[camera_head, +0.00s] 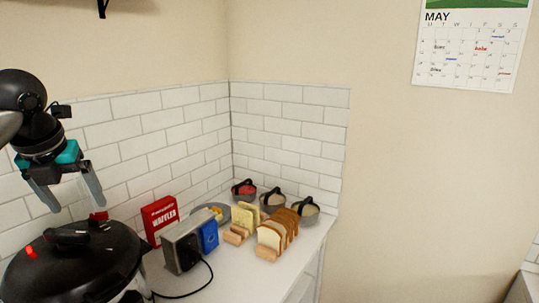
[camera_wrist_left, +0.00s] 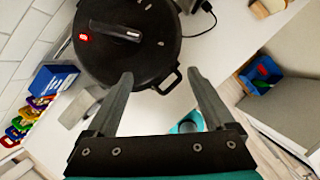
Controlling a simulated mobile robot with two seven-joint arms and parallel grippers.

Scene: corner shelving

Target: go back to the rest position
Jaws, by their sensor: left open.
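My right gripper is not in view.
On the counter (camera_head: 240,275) stand a toaster (camera_head: 184,246), a red waffle box (camera_head: 160,218), bread slices (camera_head: 272,238) in racks, and several lidded bowls (camera_head: 272,199) in the corner. Tiled walls close the left and back. In the left wrist view a blue box (camera_wrist_left: 52,80) stands left.

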